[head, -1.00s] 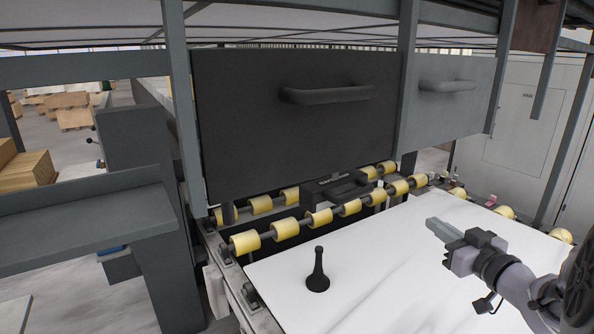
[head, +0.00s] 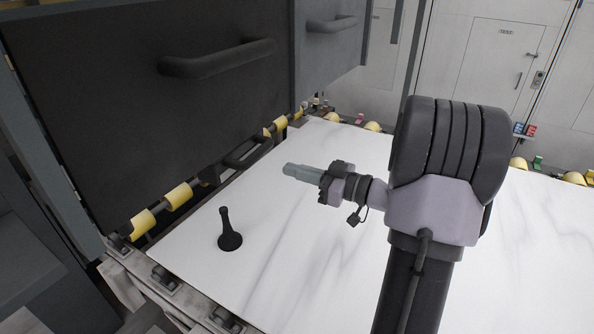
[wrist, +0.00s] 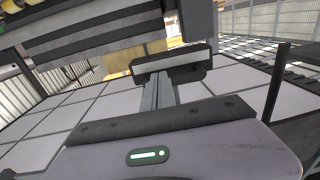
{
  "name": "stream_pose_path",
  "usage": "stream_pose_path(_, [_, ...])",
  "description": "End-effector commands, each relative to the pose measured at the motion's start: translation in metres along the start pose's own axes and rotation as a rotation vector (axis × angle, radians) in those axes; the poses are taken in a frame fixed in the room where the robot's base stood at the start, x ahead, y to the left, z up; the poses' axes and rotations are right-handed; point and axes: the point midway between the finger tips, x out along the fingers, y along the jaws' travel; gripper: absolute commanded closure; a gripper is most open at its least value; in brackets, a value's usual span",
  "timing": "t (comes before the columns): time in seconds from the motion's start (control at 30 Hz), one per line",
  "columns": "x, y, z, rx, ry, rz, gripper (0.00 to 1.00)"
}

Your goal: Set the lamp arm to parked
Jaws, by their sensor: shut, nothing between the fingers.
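A small black post with a round flared base (head: 230,238) stands upright on the white stone slab (head: 290,270), near its left edge. I cannot tell whether it is the lamp arm; nothing in view is plainly a lamp. My gripper (head: 287,169) is over the slab, to the right of the post and farther back, pointing left. Its fingers are together and empty, apart from the post. In the wrist view the closed fingers (wrist: 156,95) point at a dark bar with a pale face (wrist: 165,62).
A large dark panel with a bar handle (head: 215,60) hangs over the slab's left side. A grey panel with a handle (head: 331,25) is behind it. Yellow rollers (head: 180,197) run below. The slab's front middle is clear. A thin dark upright (wrist: 275,85) shows at the wrist view's right.

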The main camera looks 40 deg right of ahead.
Motion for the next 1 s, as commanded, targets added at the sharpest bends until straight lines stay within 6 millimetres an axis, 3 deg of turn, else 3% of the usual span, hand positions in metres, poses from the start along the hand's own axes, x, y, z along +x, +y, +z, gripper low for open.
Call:
stream_pose_path(0.2, [0.049, -0.001, 0.000, 0.001, 0.000, -0.003, 1.00])
stream_pose_path(0.43, [0.086, -0.001, -0.001, -0.001, 0.000, -0.002, 1.00])
stream_pose_path(1.0, [0.099, 0.000, 0.000, 0.001, 0.000, -0.004, 1.00])
